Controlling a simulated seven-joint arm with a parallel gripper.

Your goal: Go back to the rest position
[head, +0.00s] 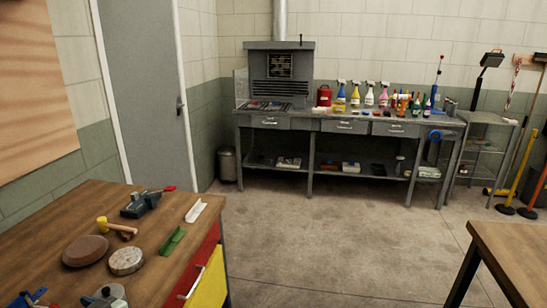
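My gripper is not in the head view, and no part of my arm is clearly visible. The task names no object. I cannot see whether the gripper is open, shut or holding anything. The head view looks across a workshop with a wooden workbench (60,215) at lower left and a grey metal bench (350,122) along the back wall.
On the wooden bench lie a mallet (116,227), a brown disc (85,251), a grey disc (126,261), a green piece (172,239) and a white piece (196,211). Another wooden table (515,250) stands at lower right. The concrete floor (330,230) between is clear.

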